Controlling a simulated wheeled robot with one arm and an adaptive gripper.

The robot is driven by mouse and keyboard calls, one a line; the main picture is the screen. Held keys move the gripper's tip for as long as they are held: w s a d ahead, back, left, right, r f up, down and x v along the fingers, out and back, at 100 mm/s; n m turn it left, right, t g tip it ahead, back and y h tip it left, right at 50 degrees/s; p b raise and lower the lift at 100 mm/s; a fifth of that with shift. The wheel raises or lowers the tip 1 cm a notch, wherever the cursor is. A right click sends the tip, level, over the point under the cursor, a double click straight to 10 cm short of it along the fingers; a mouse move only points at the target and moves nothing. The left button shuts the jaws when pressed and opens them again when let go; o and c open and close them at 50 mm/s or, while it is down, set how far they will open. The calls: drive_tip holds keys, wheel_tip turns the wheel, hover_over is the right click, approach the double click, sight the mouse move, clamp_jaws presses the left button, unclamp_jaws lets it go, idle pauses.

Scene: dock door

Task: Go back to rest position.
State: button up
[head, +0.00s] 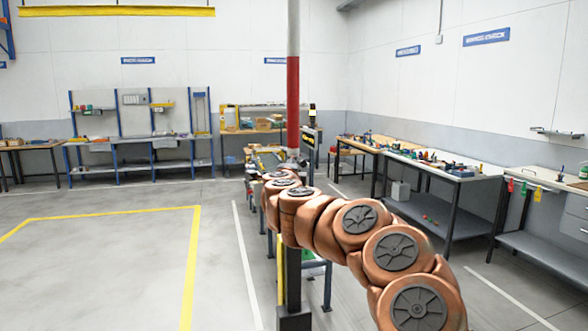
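My copper-coloured arm (395,251) reaches from the lower right toward the middle of the head view, with dark round joint caps. Its far links (298,199) are in front of a tall post (293,95) and a cluttered bench behind it. I cannot make out my gripper at the far end; the arm's own links and the clutter there hide it. Whether it holds anything does not show.
The post has a white top, red middle and dark lower part. Workbenches (440,166) with small items line the right wall. Blue-framed shelving benches (140,138) stand at the back left. The floor (100,260) at left, marked with yellow lines, is clear.

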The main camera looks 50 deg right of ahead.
drive_tip(key=shift+s+a, duration=0.25)
drive_tip(key=shift+a, duration=0.1)
idle(0.5)
